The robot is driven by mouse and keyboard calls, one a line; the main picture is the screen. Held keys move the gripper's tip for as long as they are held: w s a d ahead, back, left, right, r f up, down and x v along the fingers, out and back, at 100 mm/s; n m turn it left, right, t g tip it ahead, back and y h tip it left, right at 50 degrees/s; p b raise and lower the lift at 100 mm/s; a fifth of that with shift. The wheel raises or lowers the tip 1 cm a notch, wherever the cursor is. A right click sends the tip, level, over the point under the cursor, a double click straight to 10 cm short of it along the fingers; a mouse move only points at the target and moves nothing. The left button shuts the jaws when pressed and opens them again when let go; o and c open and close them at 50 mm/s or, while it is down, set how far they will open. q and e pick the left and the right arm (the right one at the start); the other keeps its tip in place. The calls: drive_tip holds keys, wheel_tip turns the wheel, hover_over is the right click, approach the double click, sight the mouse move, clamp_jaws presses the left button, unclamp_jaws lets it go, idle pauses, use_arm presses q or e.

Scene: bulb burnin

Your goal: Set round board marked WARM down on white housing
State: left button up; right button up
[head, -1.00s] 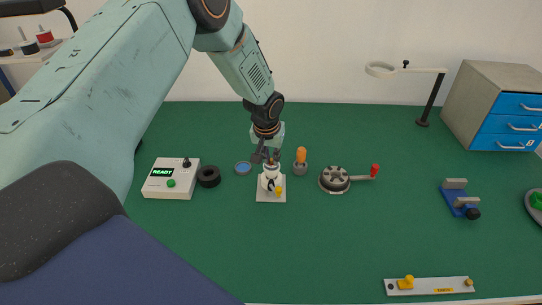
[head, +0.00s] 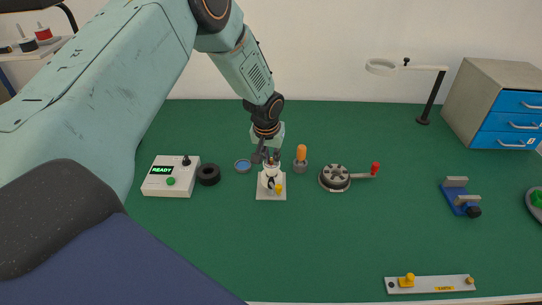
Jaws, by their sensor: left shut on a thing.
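My left gripper (head: 271,160) points down right over the top of the housing. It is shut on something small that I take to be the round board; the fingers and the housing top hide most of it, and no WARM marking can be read. I cannot tell whether the board touches the housing. My right gripper is not in view.
Left of the housing are a blue-topped round dish (head: 243,166), a black ring (head: 208,175) and a box reading READY (head: 171,177). Close on the right are an orange-topped holder (head: 300,160) and a grey round fixture with a red-knobbed crank (head: 335,178). The bench front is mostly clear.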

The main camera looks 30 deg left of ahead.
use_arm(q)
drive_tip(key=shift+f, duration=0.3)
idle(0.4)
drive_tip(key=o, duration=0.8)
drive_tip(key=v, duration=1.2)
